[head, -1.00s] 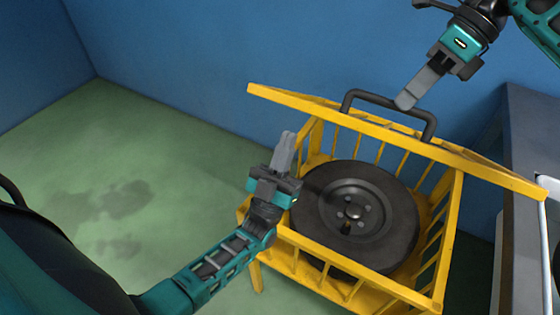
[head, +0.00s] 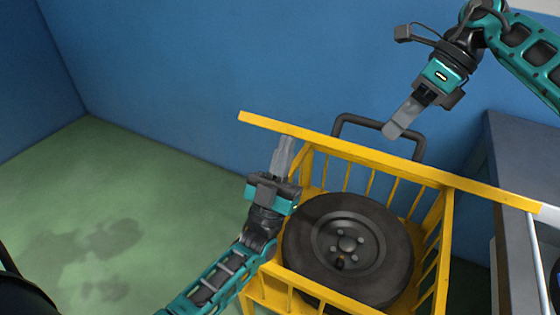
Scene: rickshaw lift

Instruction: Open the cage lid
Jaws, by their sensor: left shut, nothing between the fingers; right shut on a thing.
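The yellow cage (head: 445,262) stands at the lower right with its lid (head: 355,152) swung up. I see the lid nearly edge-on, as a thin yellow strip across the cage's back. The lid's dark handle (head: 352,117) sticks up behind the strip. My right gripper (head: 392,131) comes from the upper right and is shut on the handle's bar. My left gripper (head: 284,143) is shut and empty, its fingertips by the lid's left part; I cannot tell whether they touch it. A dark wheel with a tyre (head: 348,243) lies inside the cage.
A blue wall (head: 200,80) is behind the cage. A grey cabinet or counter (head: 512,160) stands close to the cage's right side. The green floor (head: 150,190) to the left is clear apart from dark stains.

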